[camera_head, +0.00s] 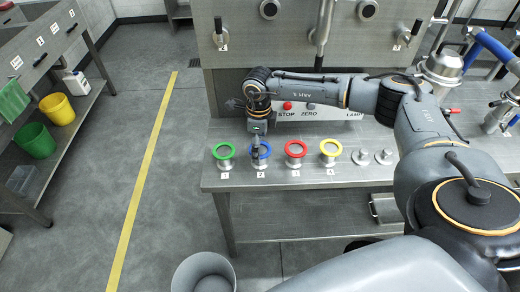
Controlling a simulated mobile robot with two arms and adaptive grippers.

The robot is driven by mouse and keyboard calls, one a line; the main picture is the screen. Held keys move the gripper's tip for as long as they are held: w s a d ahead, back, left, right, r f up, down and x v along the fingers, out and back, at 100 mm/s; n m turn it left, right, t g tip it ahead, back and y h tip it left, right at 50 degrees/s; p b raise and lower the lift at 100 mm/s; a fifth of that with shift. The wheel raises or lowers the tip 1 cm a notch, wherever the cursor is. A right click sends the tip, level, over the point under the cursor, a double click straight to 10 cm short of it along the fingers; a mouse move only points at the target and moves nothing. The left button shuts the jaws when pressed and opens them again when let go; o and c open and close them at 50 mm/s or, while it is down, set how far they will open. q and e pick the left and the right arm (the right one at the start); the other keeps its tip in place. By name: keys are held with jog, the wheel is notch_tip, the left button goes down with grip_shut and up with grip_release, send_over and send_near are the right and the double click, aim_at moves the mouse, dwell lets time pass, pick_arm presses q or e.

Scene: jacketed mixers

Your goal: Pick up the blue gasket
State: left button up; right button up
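The blue gasket (265,150) is a ring on a small metal holder, in the row at the front of the steel bench, above the label 2. My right arm reaches in from the right, and its gripper (255,152) points down at the left side of the blue ring. The fingers overlap the ring in the picture. They are small and dark, so I cannot tell whether they touch it or are closed on it. My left gripper is not in view.
A green ring (224,151) stands left of the blue one; a red ring (295,149) and a yellow ring (331,148) stand right. Bare metal holders (361,156) follow. A grey bin (204,275) stands on the floor. A panel with a red stop button (287,105) is behind.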

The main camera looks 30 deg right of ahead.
jog(key=c, duration=1)
jog(key=shift+r, duration=0.1)
